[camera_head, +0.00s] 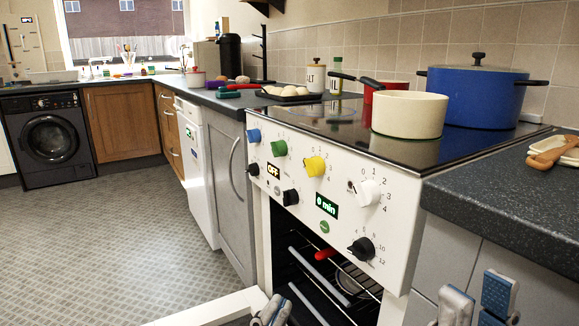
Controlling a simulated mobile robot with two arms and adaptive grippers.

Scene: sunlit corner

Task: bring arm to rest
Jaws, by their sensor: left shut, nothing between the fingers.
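My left gripper (271,311) is at the bottom edge, in front of the open oven compartment. Its fingers are together and hold nothing that I can see. My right gripper (477,299) is at the bottom right, in front of the grey cabinet below the dark counter. Its two fingertips stand apart, with a narrow gap and nothing visible between them. The rest of both arms is out of view.
The white stove (325,205) has its door (213,306) lowered, baring a wire rack (335,270). A cream pan (409,114) and a blue pot (473,97) stand on the hob. A wooden spoon (550,155) lies on the right counter. The floor at left is clear.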

